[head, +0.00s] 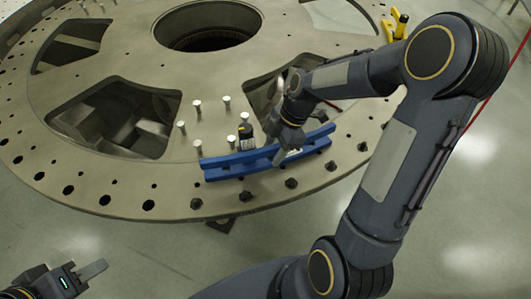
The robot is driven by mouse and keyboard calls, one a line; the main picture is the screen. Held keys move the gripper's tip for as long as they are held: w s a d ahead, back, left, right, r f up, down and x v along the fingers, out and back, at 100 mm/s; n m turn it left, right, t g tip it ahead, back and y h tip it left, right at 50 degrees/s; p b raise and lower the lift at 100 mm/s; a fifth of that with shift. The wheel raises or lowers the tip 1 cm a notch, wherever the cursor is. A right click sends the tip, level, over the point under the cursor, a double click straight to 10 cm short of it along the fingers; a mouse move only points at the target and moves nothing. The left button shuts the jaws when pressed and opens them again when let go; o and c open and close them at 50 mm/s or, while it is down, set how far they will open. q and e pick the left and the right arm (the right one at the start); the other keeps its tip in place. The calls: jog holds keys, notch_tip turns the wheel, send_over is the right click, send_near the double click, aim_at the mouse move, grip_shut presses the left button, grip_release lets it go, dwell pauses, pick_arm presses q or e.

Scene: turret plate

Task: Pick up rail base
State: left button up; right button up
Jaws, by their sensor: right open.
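The rail base (228,168) is a long blue bar, which I take to be the rail base from its shape. It lies near the front edge of the round metal turret plate (110,178). My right gripper (283,152) reaches down over the middle of the blue bar. It is open, and one pale finger shows against the bar's near side; the other finger is mostly hidden. I cannot tell whether the fingers touch it. My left gripper (88,273) is at the bottom left, off the plate; only one finger shows clearly.
Several upright metal pins (198,108) stand behind the bar, with a dark cylinder (246,135) beside them. Dark bolts (291,183) line the plate's front rim. The plate has large cut-outs and a round centre hole. A yellow part (398,24) stands at the far right.

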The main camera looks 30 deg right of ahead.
jog(key=shift+a+f, duration=0.25)
jog(key=shift+f, duration=0.25)
grip_shut()
dwell(1.0)
jog(key=shift+w+r, duration=0.1)
jog(key=shift+r, duration=0.05)
